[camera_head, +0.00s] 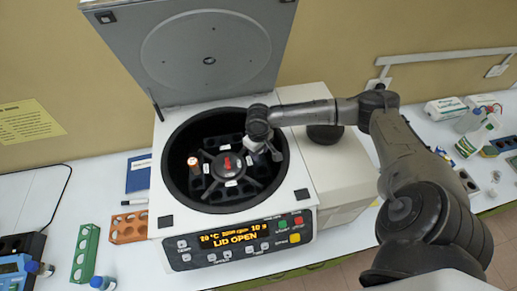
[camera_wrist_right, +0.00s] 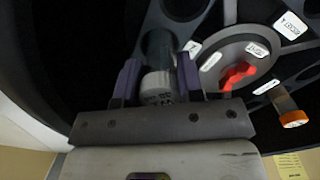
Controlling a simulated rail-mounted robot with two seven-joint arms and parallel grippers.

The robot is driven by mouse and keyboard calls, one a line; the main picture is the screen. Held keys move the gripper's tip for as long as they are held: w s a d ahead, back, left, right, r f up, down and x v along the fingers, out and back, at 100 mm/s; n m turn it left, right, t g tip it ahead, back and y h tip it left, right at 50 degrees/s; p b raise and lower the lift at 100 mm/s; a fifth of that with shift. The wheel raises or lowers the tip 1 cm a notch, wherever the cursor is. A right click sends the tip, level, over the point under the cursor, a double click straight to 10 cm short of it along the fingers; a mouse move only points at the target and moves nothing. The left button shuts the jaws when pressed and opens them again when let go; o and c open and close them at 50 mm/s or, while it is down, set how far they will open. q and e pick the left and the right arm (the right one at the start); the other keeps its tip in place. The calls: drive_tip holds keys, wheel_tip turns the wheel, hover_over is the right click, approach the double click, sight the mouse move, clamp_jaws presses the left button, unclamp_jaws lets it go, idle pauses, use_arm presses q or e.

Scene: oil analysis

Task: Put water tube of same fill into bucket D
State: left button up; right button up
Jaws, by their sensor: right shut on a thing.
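My right gripper (camera_head: 262,140) is inside the open centrifuge bowl, over the right side of the rotor (camera_head: 222,168). In the right wrist view the gripper (camera_wrist_right: 158,80) is shut on a white-capped tube (camera_wrist_right: 157,90). The tube's dark lower body points into a round rotor hole; how deep it sits cannot be told. An orange-capped tube (camera_head: 193,161) stands in a bucket across the rotor; it also shows in the right wrist view (camera_wrist_right: 291,117). White labels mark the buckets, but their letters are too small to read surely. My left gripper is out of view.
The centrifuge lid (camera_head: 205,52) is raised and its panel (camera_head: 240,237) reads "LID OPEN". The bowl wall (camera_wrist_right: 45,85) is close around the gripper. Green (camera_head: 84,252) and orange (camera_head: 128,227) racks stand left. Bottles and boxes are at the far right.

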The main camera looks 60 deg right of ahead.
drive_tip(key=shift+f, duration=0.2)
drive_tip(key=o, duration=1)
wheel_tip(320, 180, up, 14)
drive_tip(key=b, duration=0.2)
